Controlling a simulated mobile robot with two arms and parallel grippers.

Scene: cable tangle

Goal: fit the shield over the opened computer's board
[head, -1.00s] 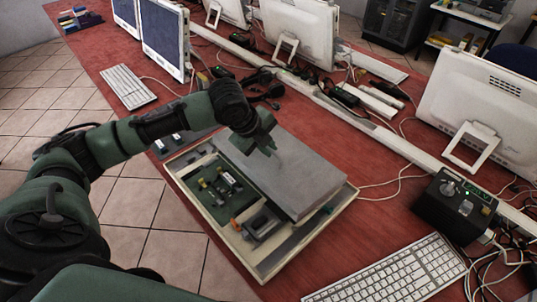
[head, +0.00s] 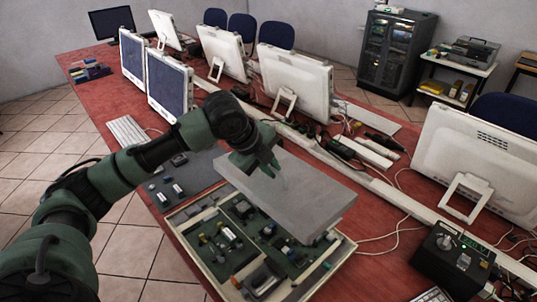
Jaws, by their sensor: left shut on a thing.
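The shield (head: 308,198), a flat grey metal cover, is held by my left gripper (head: 262,168), which is shut on its far left part. The opened computer (head: 188,254) is a shallow cream case on the red table. Its green board (head: 222,244) carries several small components. The shield hangs over the far right part of the case, apparently raised above it, and hides that part of the board. The near and left parts of the board are uncovered. My right gripper is not in view.
A dark grey mat (head: 177,183) with small parts lies left of the case. A black control box (head: 452,257) stands at the right. White monitors (head: 293,82) and cables line the table's middle. A keyboard (head: 127,132) lies at the left.

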